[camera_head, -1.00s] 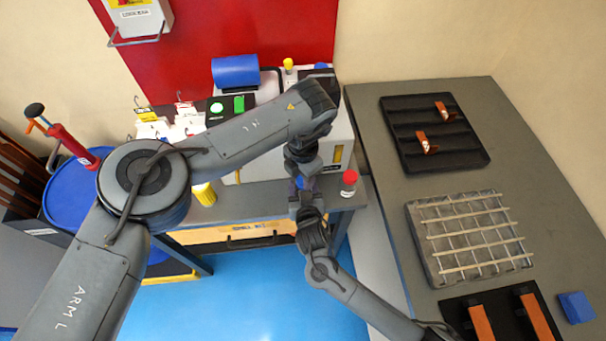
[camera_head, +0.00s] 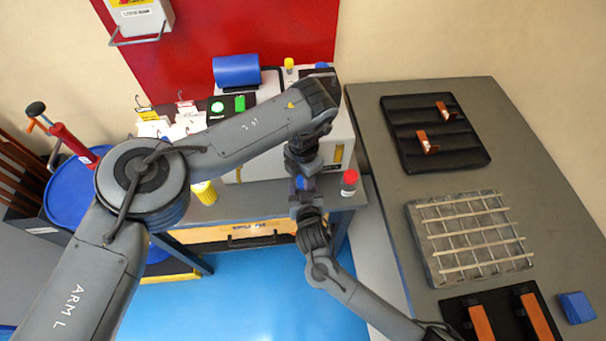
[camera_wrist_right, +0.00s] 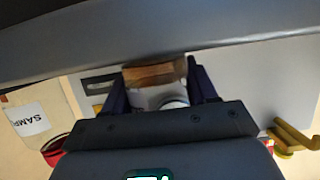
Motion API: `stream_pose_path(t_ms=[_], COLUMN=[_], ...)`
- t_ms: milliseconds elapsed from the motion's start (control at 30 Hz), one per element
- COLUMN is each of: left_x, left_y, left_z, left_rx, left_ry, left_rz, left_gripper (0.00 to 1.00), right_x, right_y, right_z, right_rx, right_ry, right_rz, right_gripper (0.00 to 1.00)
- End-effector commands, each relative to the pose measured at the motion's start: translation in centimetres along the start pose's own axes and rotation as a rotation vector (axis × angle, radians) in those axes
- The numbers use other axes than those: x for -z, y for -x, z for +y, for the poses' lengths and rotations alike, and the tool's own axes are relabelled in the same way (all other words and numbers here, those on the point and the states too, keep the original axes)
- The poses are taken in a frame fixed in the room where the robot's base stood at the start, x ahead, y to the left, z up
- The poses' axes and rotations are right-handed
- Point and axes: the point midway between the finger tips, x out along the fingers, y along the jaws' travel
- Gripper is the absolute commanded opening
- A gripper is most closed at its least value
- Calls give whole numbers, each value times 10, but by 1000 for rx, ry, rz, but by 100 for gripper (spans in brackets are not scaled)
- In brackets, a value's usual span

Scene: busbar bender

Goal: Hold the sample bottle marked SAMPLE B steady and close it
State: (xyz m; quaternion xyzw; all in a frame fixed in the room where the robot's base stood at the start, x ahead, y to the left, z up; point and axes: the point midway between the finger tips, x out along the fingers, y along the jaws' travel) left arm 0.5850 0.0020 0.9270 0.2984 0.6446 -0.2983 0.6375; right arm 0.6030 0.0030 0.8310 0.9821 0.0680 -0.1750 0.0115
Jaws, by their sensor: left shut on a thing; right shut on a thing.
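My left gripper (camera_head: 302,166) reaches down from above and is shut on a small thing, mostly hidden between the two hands. My right gripper (camera_head: 308,205) comes up from below, just under the left, and is shut too. A small blue patch (camera_head: 303,183) shows where they meet; I cannot tell if it is a cap. In the right wrist view the dark fingers of the right gripper (camera_wrist_right: 160,88) stand either side of a whitish round body, the bottle (camera_wrist_right: 155,98), with a brown band (camera_wrist_right: 155,73) across it. No SAMPLE B mark is readable.
A red-capped bottle (camera_head: 349,183) stands close right of the hands on the bench edge. A yellow-capped bottle (camera_head: 289,66) is at the back, a yellow container (camera_head: 204,192) left. The right bench holds a black tray (camera_head: 398,160) and a grid rack (camera_head: 416,230).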

Motion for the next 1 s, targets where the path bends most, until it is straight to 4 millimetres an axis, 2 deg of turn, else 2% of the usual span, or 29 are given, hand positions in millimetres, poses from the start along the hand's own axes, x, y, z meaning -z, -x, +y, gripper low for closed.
stream_pose_path(t_ms=[33,1000], left_x=[3,2], left_y=[-6,-18], left_z=[-9,-6], left_rx=[17,5], left_ry=[-10,-10], left_rz=[16,10], left_gripper=[12,12], right_x=[10,11], right_y=[-2,-2], right_z=[3,1], right_rx=[-5,-2], right_ry=[-6,-8], right_rz=[15,19], right_gripper=[2,3])
